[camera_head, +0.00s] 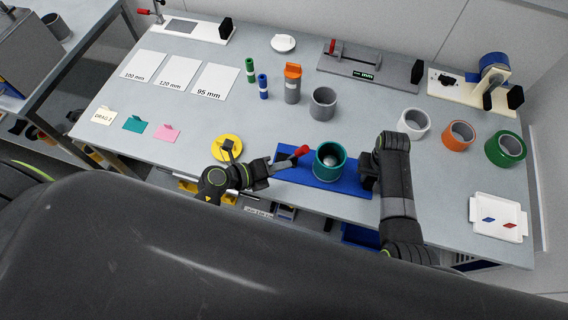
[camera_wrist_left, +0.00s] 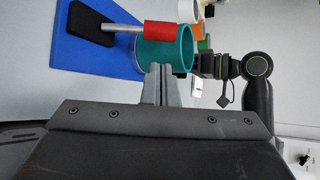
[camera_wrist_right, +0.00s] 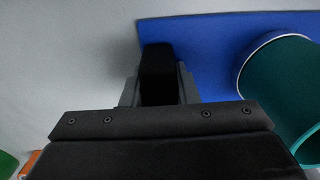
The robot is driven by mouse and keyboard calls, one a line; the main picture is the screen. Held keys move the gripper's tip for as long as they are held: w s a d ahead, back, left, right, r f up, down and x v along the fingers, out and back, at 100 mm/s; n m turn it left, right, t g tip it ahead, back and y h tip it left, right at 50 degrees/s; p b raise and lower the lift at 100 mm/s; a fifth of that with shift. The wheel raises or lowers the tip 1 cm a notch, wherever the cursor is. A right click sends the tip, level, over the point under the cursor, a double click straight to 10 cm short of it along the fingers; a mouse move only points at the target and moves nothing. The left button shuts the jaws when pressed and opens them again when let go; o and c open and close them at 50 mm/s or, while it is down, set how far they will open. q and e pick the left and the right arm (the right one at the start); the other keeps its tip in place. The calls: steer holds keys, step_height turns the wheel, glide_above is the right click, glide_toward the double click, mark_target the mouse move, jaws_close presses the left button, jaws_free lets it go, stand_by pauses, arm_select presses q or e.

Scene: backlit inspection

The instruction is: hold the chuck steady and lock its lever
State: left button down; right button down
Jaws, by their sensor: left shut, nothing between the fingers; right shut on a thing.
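The chuck is a blue base plate (camera_head: 318,178) holding a teal ring (camera_head: 330,161), with a lever whose red handle (camera_head: 302,151) points up toward the ring. In the left wrist view the red handle (camera_wrist_left: 165,28) sits on a grey rod (camera_wrist_left: 123,29) coming from a black block (camera_wrist_left: 90,23). My left gripper (camera_head: 272,165) is shut and empty beside the lever; its fingertips (camera_wrist_left: 160,72) show below the red handle, in front of the teal ring. My right gripper (camera_head: 369,171) is shut on the black block (camera_wrist_right: 157,72) at the plate's right end.
A yellow disc (camera_head: 228,146) lies left of the plate, close to my left arm. A grey cup (camera_head: 322,103) stands behind the chuck. White (camera_head: 413,124), orange (camera_head: 458,135) and green (camera_head: 505,149) rings stand to the right. The table's front edge runs close to the plate.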

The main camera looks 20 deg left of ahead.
mark_target(302, 154)
arm_select(q)
steer(key=x, duration=0.6)
steer(key=shift+w+d+f, duration=0.15)
steer(key=shift+w+d, duration=0.1)
steer(key=shift+w, duration=0.05)
arm_select(e)
steer(key=shift+s+f, duration=0.15)
arm_select(q)
steer(key=shift+a+r+n+t+h, duration=0.4)
steer(key=shift+a+h, duration=0.25)
steer(key=shift+h, duration=0.15)
steer(key=shift+a+r+n+h, duration=0.1)
steer(key=shift+a+n+h, duration=0.3)
steer(key=shift+a+h, duration=0.15)
steer(key=a+n+t+h, duration=0.2)
steer(key=a, duration=0.1)
steer(key=shift+s+a+r+h, duration=0.1)
steer(key=shift+s+h, duration=0.05)
steer(key=shift+h, duration=0.1)
steer(key=shift+a+n+t, duration=0.3)
steer(key=shift+a+t, duration=0.05)
steer(key=shift+t, duration=0.05)
steer(key=shift+s+a+f, duration=0.1)
steer(key=shift+a+f, duration=0.15)
steer(key=shift+a, duration=0.5)
steer(key=shift+s+a+f, duration=0.1)
steer(key=shift+a+f, duration=0.15)
steer(key=shift+a, duration=0.5)
